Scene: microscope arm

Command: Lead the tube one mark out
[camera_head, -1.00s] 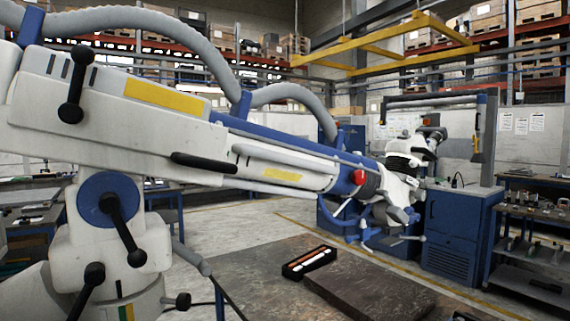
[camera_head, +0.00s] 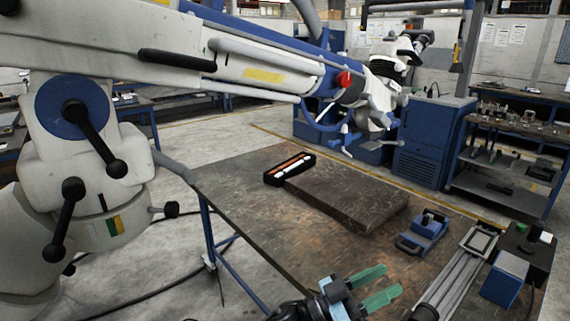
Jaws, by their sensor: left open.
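The large white microscope arm reaches across the upper left. Its white tube (camera_head: 262,73) carries a yellow label and lies inside the blue and white housing. A red knob (camera_head: 345,79) sits near the tube's far end, before the microscope head (camera_head: 377,100). Marks on the tube are too small to make out. My left gripper (camera_head: 376,288), with green fingers, is at the bottom, low over the table's near part. It is open and empty, well apart from the tube. My right gripper does not show.
The brown table (camera_head: 235,185) holds a dark slab (camera_head: 340,197), a black case (camera_head: 290,168) with light rods, a blue device (camera_head: 423,232) and a metal rail (camera_head: 465,265). A blue box (camera_head: 504,278) stands at right. Black-knobbed levers (camera_head: 95,140) jut from the arm's stand.

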